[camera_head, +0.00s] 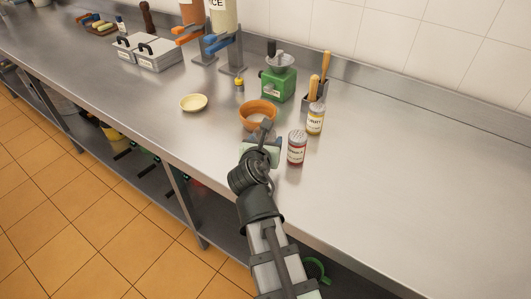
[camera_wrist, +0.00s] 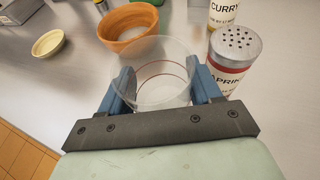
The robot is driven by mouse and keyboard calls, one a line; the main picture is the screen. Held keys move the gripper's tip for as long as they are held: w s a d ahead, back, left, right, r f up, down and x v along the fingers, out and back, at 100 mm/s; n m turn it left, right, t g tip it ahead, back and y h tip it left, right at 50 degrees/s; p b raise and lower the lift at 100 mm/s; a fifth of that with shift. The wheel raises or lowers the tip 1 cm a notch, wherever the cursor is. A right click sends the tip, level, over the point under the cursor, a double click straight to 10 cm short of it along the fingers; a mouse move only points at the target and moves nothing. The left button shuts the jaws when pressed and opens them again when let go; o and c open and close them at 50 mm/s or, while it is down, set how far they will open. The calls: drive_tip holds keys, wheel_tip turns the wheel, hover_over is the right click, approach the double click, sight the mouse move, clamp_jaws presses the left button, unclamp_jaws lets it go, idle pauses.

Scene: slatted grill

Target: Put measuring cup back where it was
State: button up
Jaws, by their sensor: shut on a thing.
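In the wrist view my gripper (camera_wrist: 162,95) is shut on a clear measuring cup (camera_wrist: 163,68) with a reddish line round it. Its blue fingers press on the left and right sides of the cup. The cup looks upright and empty; whether its base touches the counter I cannot tell. In the head view my wrist (camera_head: 262,150) hides most or all of the cup. An orange bowl (camera_head: 258,121) stands just beyond my gripper, and it shows behind the cup in the wrist view (camera_wrist: 122,42).
A paprika shaker (camera_head: 297,149) stands close on the right of my gripper, with a curry shaker (camera_head: 315,118) behind it. A green grinder (camera_head: 278,84) and a utensil holder (camera_head: 314,92) stand farther back. A small cream bowl (camera_head: 193,102) is to the left. The steel counter at right is clear.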

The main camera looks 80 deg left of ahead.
drive_tip(key=shift+f, duration=2.15)
drive_tip(key=shift+f, duration=0.15)
drive_tip(key=o, duration=1.1)
drive_tip(key=shift+v, duration=3.85)
drive_tip(key=shift+w, duration=0.1)
